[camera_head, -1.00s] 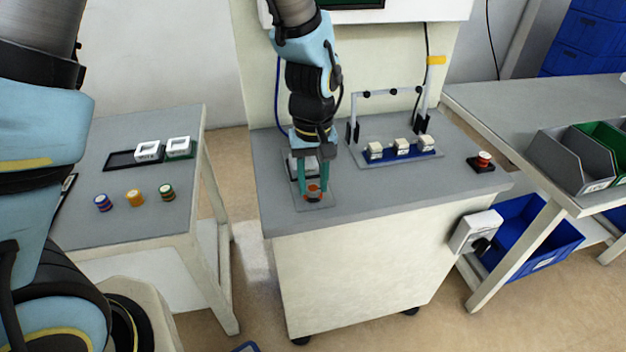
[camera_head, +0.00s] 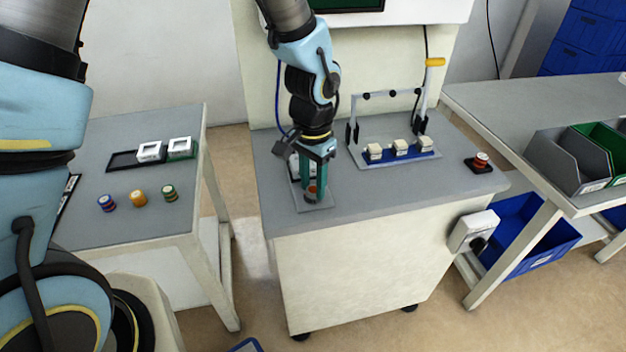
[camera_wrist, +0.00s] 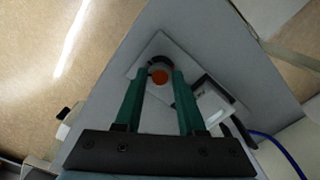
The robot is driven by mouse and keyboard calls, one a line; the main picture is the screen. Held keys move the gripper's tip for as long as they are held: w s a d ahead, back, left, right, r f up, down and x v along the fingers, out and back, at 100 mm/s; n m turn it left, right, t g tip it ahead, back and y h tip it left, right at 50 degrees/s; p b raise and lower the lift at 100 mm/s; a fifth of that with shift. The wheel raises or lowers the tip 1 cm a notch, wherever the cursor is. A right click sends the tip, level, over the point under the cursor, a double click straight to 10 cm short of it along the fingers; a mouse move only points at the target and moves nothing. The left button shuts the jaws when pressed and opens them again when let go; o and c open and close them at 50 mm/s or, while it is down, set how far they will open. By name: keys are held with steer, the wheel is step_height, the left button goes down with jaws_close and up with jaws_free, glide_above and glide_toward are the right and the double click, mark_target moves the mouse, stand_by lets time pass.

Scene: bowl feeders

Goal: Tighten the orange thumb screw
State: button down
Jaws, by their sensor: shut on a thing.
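In the head view the orange thumb screw (camera_head: 312,190) is partly covered by the fingers. My gripper (camera_head: 313,194) has green fingers and points down over a grey plate (camera_head: 322,206) on the middle table. In the wrist view my gripper (camera_wrist: 161,72) is shut on the screw, one finger on each side. The thread below it is hidden.
A white-framed part (camera_wrist: 214,106) sits beside the fingers on the plate. To the right, a blue fixture (camera_head: 398,154) holds blocks under a lever clamp (camera_head: 432,95). A red button (camera_head: 481,160) stands at the table's right.

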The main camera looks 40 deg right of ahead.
mark_target(313, 189)
steer(key=shift+m+p, duration=0.4)
steer(key=shift+m, duration=1.5)
steer(key=c, duration=0.5)
jaws_free()
step_height(313, 189, up, 11)
steer(key=shift+b, duration=0.3)
steer(key=shift+f, duration=0.1)
